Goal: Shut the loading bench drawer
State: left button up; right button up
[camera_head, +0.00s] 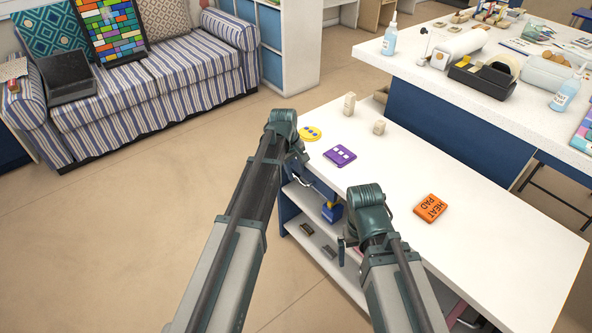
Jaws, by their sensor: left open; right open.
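The loading bench (480,235) is a long white-topped bench with open shelving under its front edge. The drawer cannot be clearly made out; my arms cover much of the bench front. A thin curved metal piece, possibly a handle, shows just beside my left gripper. My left gripper (300,178) is at the bench's front edge near the far left corner, pointing down and mostly hidden by its wrist. My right gripper (345,246) is lower along the same front edge, also largely hidden by its wrist. Both are open, and nothing shows held in either.
On the bench lie a yellow disc (310,133), a purple tile (340,155), an orange heat pad (430,208) and two small beige blocks (349,104). A blue item (331,212) is under the top. A striped sofa (140,88) stands at left; bare floor (110,240) lies between.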

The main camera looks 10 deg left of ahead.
pick_arm(q)
notch_tip(320, 180, up, 13)
jog(key=s+a+p, duration=0.1)
jog(key=p, duration=1.1)
jog(key=shift+s+a, duration=0.25)
jog(key=shift+s, duration=0.15)
jog(key=s+d+r+m+y+p, duration=0.1)
jog(key=s+d+r+m+p, duration=0.1)
jog(key=s, duration=0.6)
jog(key=s+d+r+m+g+p, duration=0.1)
jog(key=s+d+r+m+p, duration=0.2)
jog(key=s+d+m, duration=0.3)
jog(key=s+d+r+m+g+y+p, duration=0.1)
jog(key=s+d+r+m+p, duration=0.2)
jog(key=s+m, duration=0.3)
jog(key=s+d, duration=0.1)
jog(key=s, duration=0.4)
jog(key=shift+d+y+p, duration=0.15)
jog(key=shift+y+p, duration=0.15)
jog(key=shift+p, duration=0.1)
